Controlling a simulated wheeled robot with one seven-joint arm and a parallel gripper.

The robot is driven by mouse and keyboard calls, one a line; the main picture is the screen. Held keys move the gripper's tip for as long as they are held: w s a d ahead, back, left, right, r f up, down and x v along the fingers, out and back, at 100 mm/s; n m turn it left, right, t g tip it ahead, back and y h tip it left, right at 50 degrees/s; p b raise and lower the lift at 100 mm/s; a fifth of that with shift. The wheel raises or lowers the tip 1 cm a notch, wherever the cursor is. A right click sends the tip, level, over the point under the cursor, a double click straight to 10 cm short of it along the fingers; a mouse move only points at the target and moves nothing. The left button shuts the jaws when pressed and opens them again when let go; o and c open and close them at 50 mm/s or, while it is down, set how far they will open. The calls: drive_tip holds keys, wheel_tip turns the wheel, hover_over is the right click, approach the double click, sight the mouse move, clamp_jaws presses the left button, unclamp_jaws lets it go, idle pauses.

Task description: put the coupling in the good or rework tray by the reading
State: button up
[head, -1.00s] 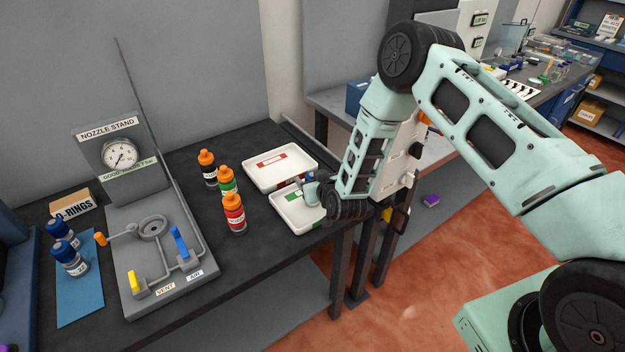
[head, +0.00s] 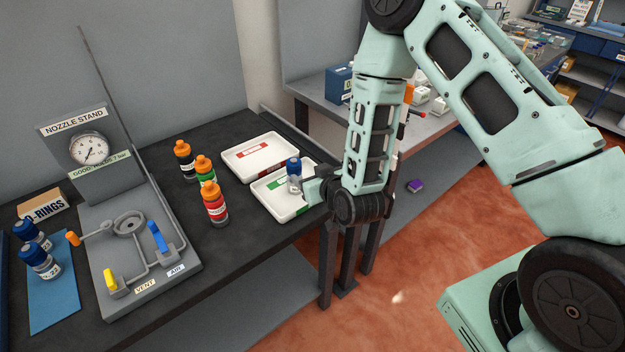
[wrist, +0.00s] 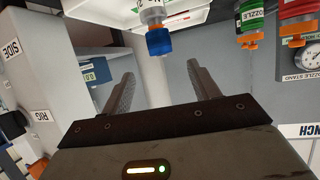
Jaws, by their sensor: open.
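The coupling (head: 294,168), with a blue top and pale body, stands upright in the green-marked tray (head: 268,206). The red-marked tray (head: 236,166) lies behind it, empty. My gripper (head: 308,184) is at the right side of the green-marked tray, close to the coupling. In the wrist view my gripper (wrist: 162,73) has its two fingers spread with nothing between them. The coupling's blue end (wrist: 158,41) shows just beyond the fingertips, apart from them. The nozzle stand's gauge (head: 88,150) is at the left; its needle is too small to read surely.
Several bottles with orange caps (head: 214,202) stand left of the trays. Two blue-capped pieces (head: 40,262) are on a blue mat (head: 55,300) at the far left, near the O-rings box (head: 42,206). The bench front between stand and trays is clear.

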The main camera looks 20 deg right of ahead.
drive_tip(key=s+a+r+n+g+y, duration=0.35)
drive_tip(key=s+a+r+g, duration=0.35)
drive_tip(key=s+a+r, duration=0.3)
drive_tip(key=s+d+r+n+g+h, duration=0.1)
drive_tip(key=s+r+g+h, duration=0.1)
drive_tip(key=s, duration=0.9)
drive_tip(key=s+d+r+n+g+h, duration=0.1)
drive_tip(key=s+r+g, duration=0.3)
drive_tip(key=s, duration=0.7)
wheel_tip(320, 180, up, 2)
drive_tip(key=shift+d+r+n+h, duration=0.25)
drive_tip(key=shift+n+h, duration=0.2)
drive_tip(key=shift+h, duration=0.3)
drive_tip(key=shift+f, duration=0.1)
wheel_tip(320, 180, down, 4)
drive_tip(key=b, duration=0.4)
drive_tip(key=shift+f, duration=0.15)
